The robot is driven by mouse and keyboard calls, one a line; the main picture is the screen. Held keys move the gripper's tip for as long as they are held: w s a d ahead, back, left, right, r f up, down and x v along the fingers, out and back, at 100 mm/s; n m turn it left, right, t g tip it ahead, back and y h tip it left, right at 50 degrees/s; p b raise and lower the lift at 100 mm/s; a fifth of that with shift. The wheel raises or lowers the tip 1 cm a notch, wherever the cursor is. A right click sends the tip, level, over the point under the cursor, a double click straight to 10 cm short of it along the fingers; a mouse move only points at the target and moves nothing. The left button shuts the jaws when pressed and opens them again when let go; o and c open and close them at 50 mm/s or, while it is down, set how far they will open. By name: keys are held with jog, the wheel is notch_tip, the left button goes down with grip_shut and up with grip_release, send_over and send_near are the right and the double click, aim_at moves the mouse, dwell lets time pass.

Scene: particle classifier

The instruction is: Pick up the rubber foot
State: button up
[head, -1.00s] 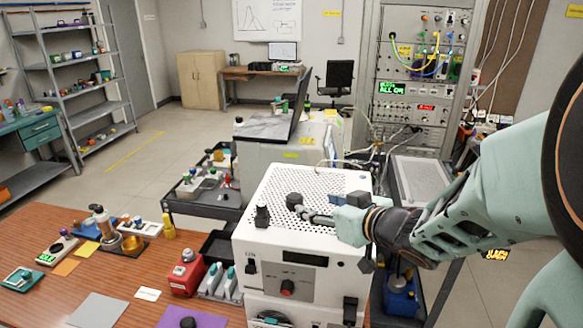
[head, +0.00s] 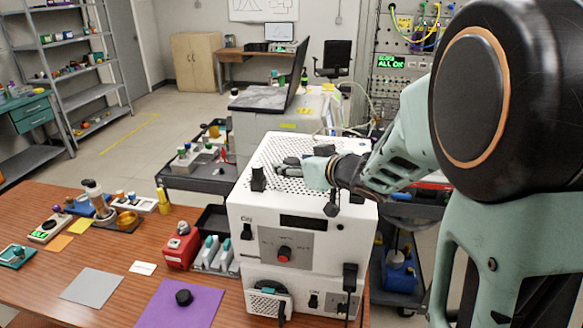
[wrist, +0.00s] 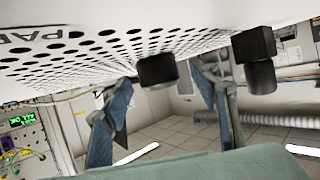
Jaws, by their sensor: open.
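A short black round foot (wrist: 157,72), which looks like the rubber foot, sits on the perforated top of the white instrument box. In the wrist view, which is upside down, it shows between my two spread fingers, with no clear contact. My gripper (wrist: 160,95) is open and empty. In the head view my gripper (head: 286,166) lies low over the box top, pointing left, and largely hides the foot. A similar black disc (head: 183,297) lies on the purple mat at the table front.
A taller black block (head: 258,178) stands on the box's left front corner, beside the foot; the wrist view shows it too (wrist: 255,60). The open black laptop (head: 290,75) stands behind the white box (head: 250,215). The box top's right part lies under my arm.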

jog(key=c, duration=1.3)
jog(key=shift+r, duration=0.15)
